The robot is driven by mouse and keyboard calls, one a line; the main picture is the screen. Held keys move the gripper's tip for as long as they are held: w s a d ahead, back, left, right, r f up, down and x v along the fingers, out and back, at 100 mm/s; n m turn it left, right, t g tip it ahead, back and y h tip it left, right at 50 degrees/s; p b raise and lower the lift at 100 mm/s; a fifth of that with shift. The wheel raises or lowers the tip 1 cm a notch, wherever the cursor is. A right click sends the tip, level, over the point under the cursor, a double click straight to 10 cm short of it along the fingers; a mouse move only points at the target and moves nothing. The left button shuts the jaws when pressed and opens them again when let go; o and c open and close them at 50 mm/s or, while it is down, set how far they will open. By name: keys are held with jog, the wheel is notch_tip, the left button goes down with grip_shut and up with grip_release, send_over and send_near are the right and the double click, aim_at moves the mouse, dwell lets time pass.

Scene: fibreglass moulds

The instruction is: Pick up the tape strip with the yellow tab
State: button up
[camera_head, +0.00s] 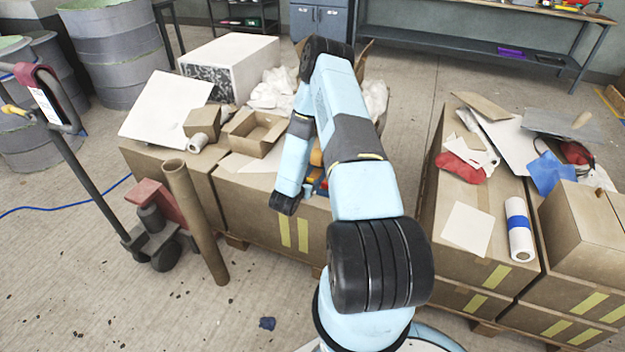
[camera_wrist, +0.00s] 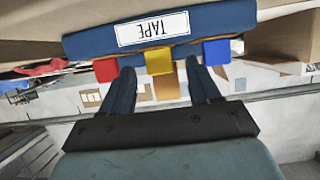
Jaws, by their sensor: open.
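My gripper (camera_wrist: 161,67) is open. Its two dark fingers point toward the holder, and the yellow tab lies in line with the gap between them. I cannot tell how far the tab reaches between the fingertips. In the head view my arm hides most of the holder and the gripper.
In the head view, an open cardboard box (camera_head: 254,134), a white panel (camera_head: 166,108) and crumpled white material (camera_head: 270,92) lie on the left boxes. A white roll with a blue band (camera_head: 518,230) and red cloth (camera_head: 460,167) lie on the right boxes. A brown tube (camera_head: 196,220) stands at front left.

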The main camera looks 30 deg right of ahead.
aim_at(309, 180)
jog(key=shift+x, duration=1.5)
jog(key=c, duration=0.9)
